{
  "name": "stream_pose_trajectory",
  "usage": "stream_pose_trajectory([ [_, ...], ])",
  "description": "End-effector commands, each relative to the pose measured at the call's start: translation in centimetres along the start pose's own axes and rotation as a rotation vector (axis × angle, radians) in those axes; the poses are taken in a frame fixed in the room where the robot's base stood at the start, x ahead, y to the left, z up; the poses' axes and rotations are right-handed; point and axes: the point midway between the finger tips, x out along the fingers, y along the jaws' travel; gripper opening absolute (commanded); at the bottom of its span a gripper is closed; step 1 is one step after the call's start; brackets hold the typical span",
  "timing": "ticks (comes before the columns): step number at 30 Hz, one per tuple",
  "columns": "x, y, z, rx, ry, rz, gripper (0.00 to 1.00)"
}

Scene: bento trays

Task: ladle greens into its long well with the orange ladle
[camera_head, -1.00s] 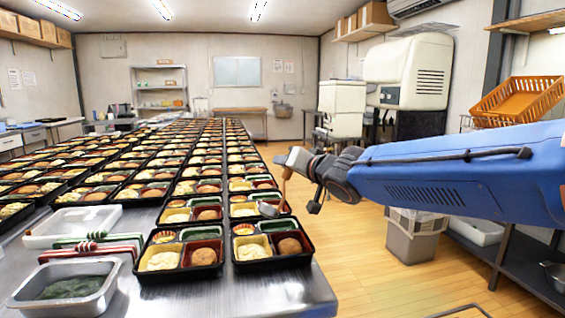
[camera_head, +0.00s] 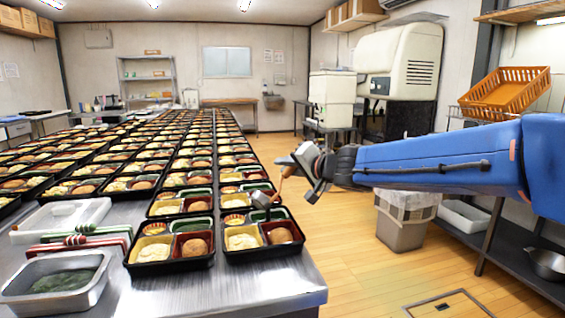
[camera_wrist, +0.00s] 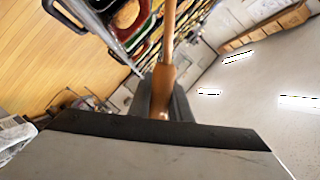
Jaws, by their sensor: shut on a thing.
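My gripper (camera_head: 290,165) is shut on the orange ladle (camera_head: 281,184). Its handle also shows in the wrist view (camera_wrist: 165,85) between the fingers. Whether the bowl holds greens or touches the tray cannot be told. The front left tray (camera_head: 170,268) has a similar green well (camera_head: 193,224) behind its yellow and red wells. The greens (camera_head: 62,281) lie in a metal pan (camera_head: 85,297) at the front left.
Red and green handled utensils (camera_head: 78,242) lie between the pan and a white container (camera_head: 62,220). Long rows of filled trays cover the table behind. The table's front strip (camera_head: 225,295) is clear. A waste bin (camera_head: 400,230) stands right of the table.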

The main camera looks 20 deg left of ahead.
Motion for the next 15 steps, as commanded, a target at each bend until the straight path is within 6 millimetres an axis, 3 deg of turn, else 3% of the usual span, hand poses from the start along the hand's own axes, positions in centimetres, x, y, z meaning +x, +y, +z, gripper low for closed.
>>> stream_pose_trajectory([
  [15, 0.8, 3.0, -0.1, 0.240, -0.064, 0.000, 0.00],
])
